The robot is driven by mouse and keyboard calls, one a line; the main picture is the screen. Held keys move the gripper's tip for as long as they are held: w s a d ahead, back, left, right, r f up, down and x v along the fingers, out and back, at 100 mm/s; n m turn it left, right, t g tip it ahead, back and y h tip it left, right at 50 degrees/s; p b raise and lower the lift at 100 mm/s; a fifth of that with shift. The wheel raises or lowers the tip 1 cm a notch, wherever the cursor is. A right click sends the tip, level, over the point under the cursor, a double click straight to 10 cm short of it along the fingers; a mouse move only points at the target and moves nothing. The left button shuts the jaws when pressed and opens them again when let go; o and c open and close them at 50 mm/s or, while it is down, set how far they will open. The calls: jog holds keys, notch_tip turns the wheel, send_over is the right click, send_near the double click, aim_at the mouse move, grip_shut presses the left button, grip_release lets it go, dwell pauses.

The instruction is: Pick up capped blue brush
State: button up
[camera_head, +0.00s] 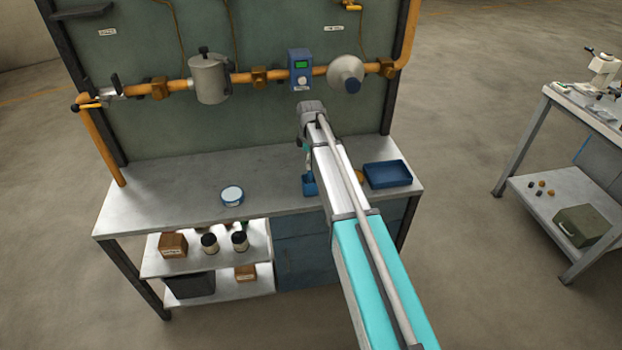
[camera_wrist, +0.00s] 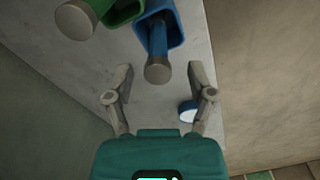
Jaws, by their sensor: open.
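The blue brush (camera_wrist: 156,45) shows in the wrist view as a blue shaft with a grey-brown rounded end, probably its cap, facing the camera. It sits in a square blue holder (camera_wrist: 177,28). My gripper (camera_wrist: 160,67) is open, with one finger on each side of the brush's capped end in the picture. I see no contact, and the depth between them is hard to tell. In the head view a blue holder (camera_head: 309,186) stands on the bench, partly behind my arm. The brush is not clear there, and my gripper's fingers are hidden.
A green brush (camera_wrist: 88,12) in a green holder (camera_wrist: 122,12) is close at left in the wrist view. A pipe (camera_head: 130,90) with fittings runs along the back panel.

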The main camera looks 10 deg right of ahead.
aim_at(310, 176)
jog(key=shift+f, duration=0.1)
jog(key=shift+f+b, duration=2.5)
jog(key=shift+b, duration=0.15)
grip_shut()
